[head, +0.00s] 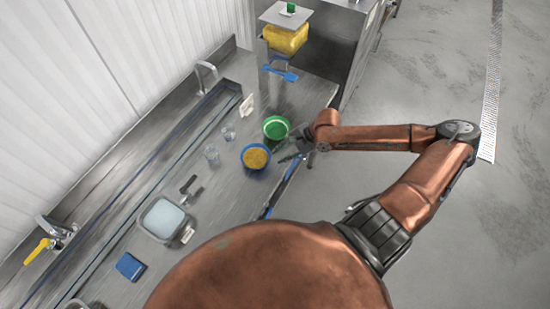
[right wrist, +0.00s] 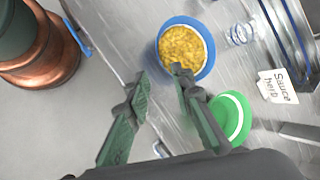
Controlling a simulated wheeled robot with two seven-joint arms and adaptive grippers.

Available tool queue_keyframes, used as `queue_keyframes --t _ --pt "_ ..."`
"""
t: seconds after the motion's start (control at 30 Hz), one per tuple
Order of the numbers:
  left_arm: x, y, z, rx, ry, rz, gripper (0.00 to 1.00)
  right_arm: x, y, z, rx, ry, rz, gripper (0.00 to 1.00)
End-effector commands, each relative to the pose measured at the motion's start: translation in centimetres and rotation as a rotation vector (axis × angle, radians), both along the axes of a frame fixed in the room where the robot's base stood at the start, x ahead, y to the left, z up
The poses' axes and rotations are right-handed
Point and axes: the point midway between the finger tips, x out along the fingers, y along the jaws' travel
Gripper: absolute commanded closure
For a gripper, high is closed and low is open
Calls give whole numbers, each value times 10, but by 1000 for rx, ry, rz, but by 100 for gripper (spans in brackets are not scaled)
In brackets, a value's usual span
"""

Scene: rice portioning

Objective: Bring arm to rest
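My right arm reaches in from the right in the head view, with its gripper (head: 290,157) low beside the blue bowl (head: 244,164). In the right wrist view the gripper (right wrist: 160,76) is open, its two fingers apart with bare counter between them. The right-hand finger overlaps the edge of the blue bowl (right wrist: 184,20) in the picture; I cannot tell whether it touches. The bowl holds yellow grains (right wrist: 182,46). A green bowl (right wrist: 233,113) stands beside it, partly behind that finger. My left gripper is not in view.
The steel counter (head: 232,195) also carries clear cups (head: 212,155), a pale container (head: 163,219), a blue block (head: 130,266) and a card reading "Sauce herb" (right wrist: 278,87). A yellow container (head: 285,38) stands at the far end. Open floor (head: 430,90) lies to the right.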

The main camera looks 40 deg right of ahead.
Motion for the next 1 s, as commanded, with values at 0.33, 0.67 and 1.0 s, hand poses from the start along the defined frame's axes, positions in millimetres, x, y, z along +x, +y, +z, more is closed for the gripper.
queue_keyframes --t 0.33,0.67,1.0 --pt "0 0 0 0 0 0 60 -2 -2 5 0 0 1 78" --pt "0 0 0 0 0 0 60 -2 -1 4 -1 -2 4 78" --pt "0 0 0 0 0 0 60 -33 52 -38 -151 -169 372 78"
